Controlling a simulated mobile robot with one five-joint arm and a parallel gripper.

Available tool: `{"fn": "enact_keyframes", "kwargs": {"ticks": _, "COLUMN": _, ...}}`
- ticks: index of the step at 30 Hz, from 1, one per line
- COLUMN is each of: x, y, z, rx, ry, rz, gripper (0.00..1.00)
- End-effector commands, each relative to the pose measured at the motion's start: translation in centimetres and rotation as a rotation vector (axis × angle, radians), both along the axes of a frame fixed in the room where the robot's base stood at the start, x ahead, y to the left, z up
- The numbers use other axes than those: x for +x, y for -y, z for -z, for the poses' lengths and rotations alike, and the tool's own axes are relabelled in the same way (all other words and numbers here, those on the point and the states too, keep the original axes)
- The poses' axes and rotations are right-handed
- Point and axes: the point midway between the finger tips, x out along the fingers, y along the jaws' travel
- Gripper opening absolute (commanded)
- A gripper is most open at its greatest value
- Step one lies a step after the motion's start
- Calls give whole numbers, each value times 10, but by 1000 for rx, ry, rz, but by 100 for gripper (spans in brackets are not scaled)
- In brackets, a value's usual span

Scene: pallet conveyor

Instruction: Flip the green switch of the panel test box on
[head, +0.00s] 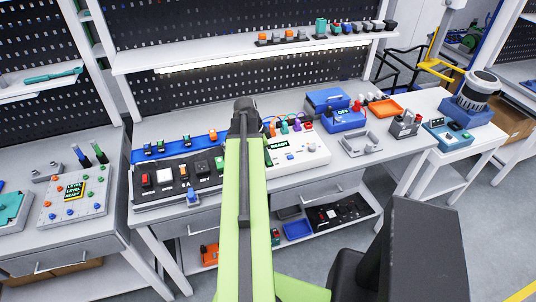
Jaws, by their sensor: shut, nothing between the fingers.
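The panel test box appears to be the black sloped panel (178,186) on the bench, left of my arm. It carries a red switch (146,180), a pale switch (164,176), dark parts and a green switch (219,163) at its right end. The green switch's on or off position is too small to tell. My gripper (245,108) is the dark end of my green arm, beyond and right of the green switch in the picture. It is shut and empty; its fingertips are hard to make out. My arm hides the bench just right of the panel.
A white box reading READY (297,152) stands right of my arm. Blue boxes (342,119), an orange tray (384,107) and a grey tray (361,145) lie farther right. A pegboard and shelf (200,58) stand behind. A light board (72,207) is at left.

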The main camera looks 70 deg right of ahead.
Motion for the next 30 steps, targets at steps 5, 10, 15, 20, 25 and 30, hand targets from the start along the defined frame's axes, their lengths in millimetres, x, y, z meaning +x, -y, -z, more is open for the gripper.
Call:
{"fn": "enact_keyframes", "kwargs": {"ticks": 5, "x": 0, "y": 0, "z": 0, "rx": 0, "ry": 0, "rz": 1, "gripper": 0}}
{"fn": "enact_keyframes", "kwargs": {"ticks": 10, "x": 0, "y": -1, "z": -5, "rx": 0, "ry": 0, "rz": 0, "gripper": 0}}
{"fn": "enact_keyframes", "kwargs": {"ticks": 15, "x": 0, "y": -3, "z": -26, "rx": -1, "ry": 0, "rz": -1, "gripper": 0}}
{"fn": "enact_keyframes", "kwargs": {"ticks": 20, "x": 0, "y": -8, "z": -60, "rx": 0, "ry": 0, "rz": -3, "gripper": 0}}
{"fn": "enact_keyframes", "kwargs": {"ticks": 25, "x": 3, "y": -21, "z": -98, "rx": 0, "ry": 0, "rz": -1, "gripper": 0}}
{"fn": "enact_keyframes", "kwargs": {"ticks": 30, "x": 7, "y": -33, "z": -129, "rx": 0, "ry": 0, "rz": -1, "gripper": 0}}
